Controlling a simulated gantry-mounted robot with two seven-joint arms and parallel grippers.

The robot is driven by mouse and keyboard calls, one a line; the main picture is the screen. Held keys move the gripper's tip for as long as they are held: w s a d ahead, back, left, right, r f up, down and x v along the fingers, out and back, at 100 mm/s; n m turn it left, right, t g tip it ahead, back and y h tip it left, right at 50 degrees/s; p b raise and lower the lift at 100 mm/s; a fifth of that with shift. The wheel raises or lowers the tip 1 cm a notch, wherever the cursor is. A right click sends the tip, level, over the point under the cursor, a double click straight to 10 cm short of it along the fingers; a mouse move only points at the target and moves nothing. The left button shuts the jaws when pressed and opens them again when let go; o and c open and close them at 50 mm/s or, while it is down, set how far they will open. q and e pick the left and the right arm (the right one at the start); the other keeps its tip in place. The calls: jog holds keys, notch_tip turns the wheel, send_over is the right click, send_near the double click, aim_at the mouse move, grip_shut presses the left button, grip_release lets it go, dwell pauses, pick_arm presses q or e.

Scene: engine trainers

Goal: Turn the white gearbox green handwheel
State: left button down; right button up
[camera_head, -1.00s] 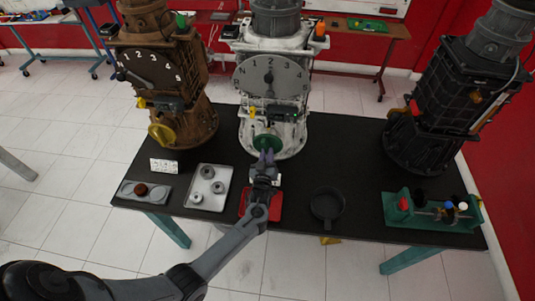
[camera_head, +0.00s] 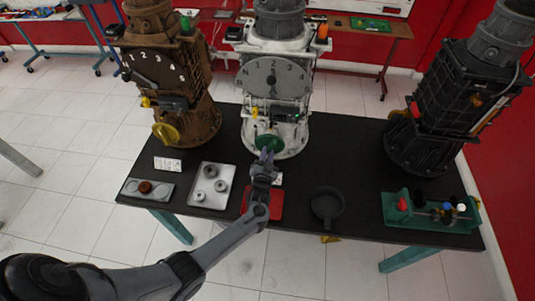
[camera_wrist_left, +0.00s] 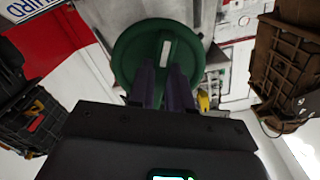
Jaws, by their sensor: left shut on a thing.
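The white gearbox (camera_head: 275,110) stands upright on the black table between a brown one and a black one. Its green handwheel (camera_head: 270,141) sits low on its front. My left gripper (camera_head: 266,154) reaches up to the wheel from the front, its fingers at the wheel's face. In the left wrist view, the green handwheel (camera_wrist_left: 131,48) is a round disc with a pale bar near its middle. There my left gripper (camera_wrist_left: 165,82) has its two dark fingers against the wheel, shut on it; the exact contact is partly hidden. My right gripper is not in view.
The brown gearbox (camera_head: 163,75) with a yellow handwheel stands left, the black gearbox (camera_head: 450,95) right. In front lie a grey tray with rings (camera_head: 226,194), a red tray (camera_head: 274,208) under my arm, a black pan (camera_head: 328,203) and a green rack (camera_head: 397,214).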

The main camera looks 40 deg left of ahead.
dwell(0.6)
pick_arm(q)
jog(key=c, duration=1)
grip_release()
jog(key=shift+c, duration=0.2)
jog(key=shift+s, duration=0.1)
jog(key=p+v, duration=0.1)
jog(key=v, duration=0.9)
jog(key=shift+s+d, duration=0.2)
jog(key=shift+s, duration=0.1)
jog(key=shift+f, duration=0.1)
